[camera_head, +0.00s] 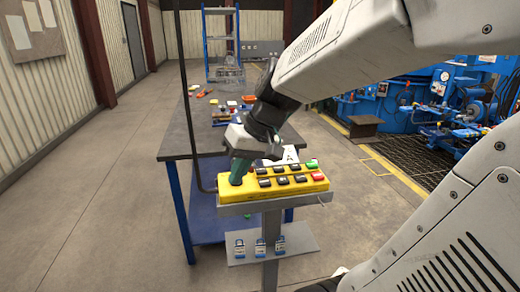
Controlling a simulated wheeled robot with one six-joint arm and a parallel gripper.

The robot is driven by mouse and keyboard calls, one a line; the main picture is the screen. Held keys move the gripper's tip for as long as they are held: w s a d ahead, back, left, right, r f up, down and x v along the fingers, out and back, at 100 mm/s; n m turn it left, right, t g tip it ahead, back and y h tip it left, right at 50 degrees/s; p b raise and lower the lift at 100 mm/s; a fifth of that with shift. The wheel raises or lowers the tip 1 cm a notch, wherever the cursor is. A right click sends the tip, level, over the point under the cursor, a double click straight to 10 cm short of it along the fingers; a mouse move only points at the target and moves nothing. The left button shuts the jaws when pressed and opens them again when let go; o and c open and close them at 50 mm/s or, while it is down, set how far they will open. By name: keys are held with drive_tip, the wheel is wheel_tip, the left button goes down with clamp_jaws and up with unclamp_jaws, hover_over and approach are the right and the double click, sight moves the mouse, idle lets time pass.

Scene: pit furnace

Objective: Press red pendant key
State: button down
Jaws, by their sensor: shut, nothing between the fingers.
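The yellow pendant (272,187) lies on a grey stand, with rows of black keys on its top. The red key (318,176) is at its right end, on the near row. A green key (311,163) sits just behind it. My gripper (236,180) points down at the left end of the pendant, with its green fingers shut and empty. It is well to the left of the red key. The gripper hides part of the pendant's left end. I cannot tell whether the fingertips touch the pendant.
Behind the pendant is a dark-topped workbench (200,140) with blue legs and small items on it. Padlocks (260,247) hang on the stand below. Blue machinery (440,95) fills the right. The floor at left is clear.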

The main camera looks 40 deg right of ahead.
drive_tip(key=s+a+n+g+h, duration=0.2)
drive_tip(key=s+a, duration=0.3)
drive_tip(key=s, duration=0.7)
drive_tip(key=shift+s+a+f+h, duration=0.25)
drive_tip(key=shift+a+f+h, duration=0.05)
drive_tip(key=shift+h, duration=0.5)
